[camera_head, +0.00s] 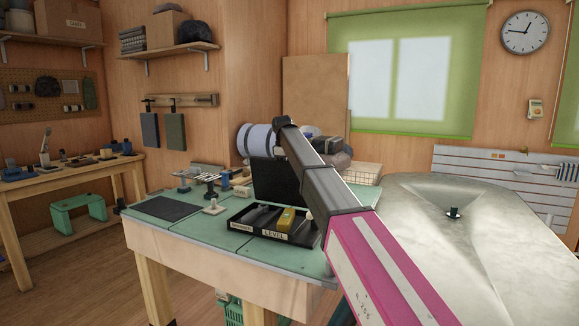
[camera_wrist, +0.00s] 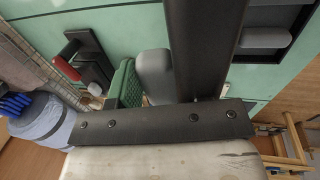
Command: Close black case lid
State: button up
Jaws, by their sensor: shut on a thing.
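The black case (camera_head: 232,234) lies open on the green-topped workbench in the head view, with tools in its tray and labels reading HAMMER and LEVEL on its front. Its black lid (camera_head: 272,181) stands roughly upright at the back edge, partly covered by my arm. In the wrist view a dark slab, which looks like the lid (camera_wrist: 205,45), runs up from my gripper (camera_wrist: 176,88). One grey rounded finger shows against its left side; the other finger is hidden. My gripper is shut on the lid. The head view hides my gripper behind my arm and the lid.
Small tools and a dark mat (camera_head: 167,211) lie left of the case on the workbench (camera_head: 190,250). A blue-grey roll (camera_head: 258,141) and a wire basket (camera_head: 362,174) stand behind. My arm crosses the case's right side.

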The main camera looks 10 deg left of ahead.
jog(key=s+a+f+t+h, duration=0.1)
jog(key=s+a+f+t, duration=0.1)
jog(key=s+f+t, duration=0.3)
jog(key=s+a+f+t+h, duration=0.2)
jog(key=s+f+t, duration=0.2)
jog(key=s+t, duration=0.3)
jog(key=s, duration=0.4)
jog(key=shift+s+a+f+h, duration=0.3)
jog(key=shift+s+a+f, duration=0.1)
jog(key=shift+s+f, duration=0.3)
jog(key=shift+f, duration=0.3)
jog(key=shift+o, duration=1.3)
jog(key=shift+s+a+f, duration=0.1)
jog(key=shift+s+f, duration=0.15)
jog(key=shift+f, duration=0.6)
jog(key=shift+s+a+f, duration=0.1)
jog(key=shift+s+f, duration=0.15)
jog(key=shift+f, duration=0.55)
jog(key=o, duration=0.9)
jog(key=shift+w, duration=0.1)
